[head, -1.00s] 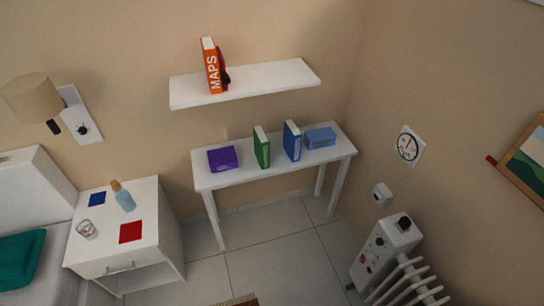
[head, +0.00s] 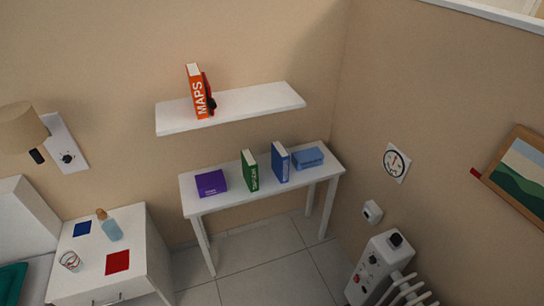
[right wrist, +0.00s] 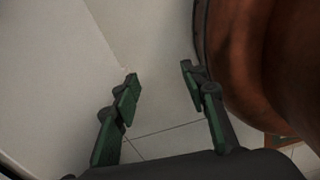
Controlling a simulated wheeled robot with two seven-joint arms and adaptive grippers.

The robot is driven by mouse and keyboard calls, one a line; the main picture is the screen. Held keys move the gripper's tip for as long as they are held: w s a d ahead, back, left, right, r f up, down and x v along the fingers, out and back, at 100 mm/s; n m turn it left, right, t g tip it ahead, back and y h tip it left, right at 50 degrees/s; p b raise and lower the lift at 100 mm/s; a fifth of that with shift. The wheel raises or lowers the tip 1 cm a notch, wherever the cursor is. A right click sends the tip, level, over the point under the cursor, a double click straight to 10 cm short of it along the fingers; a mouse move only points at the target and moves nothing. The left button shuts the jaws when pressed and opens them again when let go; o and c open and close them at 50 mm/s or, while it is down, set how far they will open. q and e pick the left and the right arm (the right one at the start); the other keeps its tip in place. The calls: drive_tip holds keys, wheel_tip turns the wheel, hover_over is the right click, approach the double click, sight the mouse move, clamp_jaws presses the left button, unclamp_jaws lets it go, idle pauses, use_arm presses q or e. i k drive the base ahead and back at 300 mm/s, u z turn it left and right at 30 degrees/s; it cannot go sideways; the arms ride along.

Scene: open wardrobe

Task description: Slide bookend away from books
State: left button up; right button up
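An orange-red book marked MAPS (head: 196,98) stands upright on the white wall shelf (head: 260,103), left of its middle. A small dark red piece with a black knob, seemingly the bookend (head: 209,101), stands close against the book's right side. I cannot tell whether they touch. Neither gripper shows in the head view. In the right wrist view my right gripper (right wrist: 161,80) is open and empty, its green-padded fingers apart, with floor and pale wall behind it.
Below the shelf, a white table (head: 230,200) holds a purple box (head: 211,183), a green book (head: 250,171), a blue book (head: 280,163) and a blue box (head: 309,158). A nightstand (head: 135,255) stands left, a heater (head: 380,265) right. A brown curved surface (right wrist: 265,60) is close to my right gripper.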

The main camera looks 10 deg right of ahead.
sight(211, 101)
drive_tip(key=u, duration=0.35)
drive_tip(key=k, duration=0.45)
drive_tip(key=u, duration=0.9)
drive_tip(key=i, duration=1.1)
drive_tip(key=z, duration=0.8)
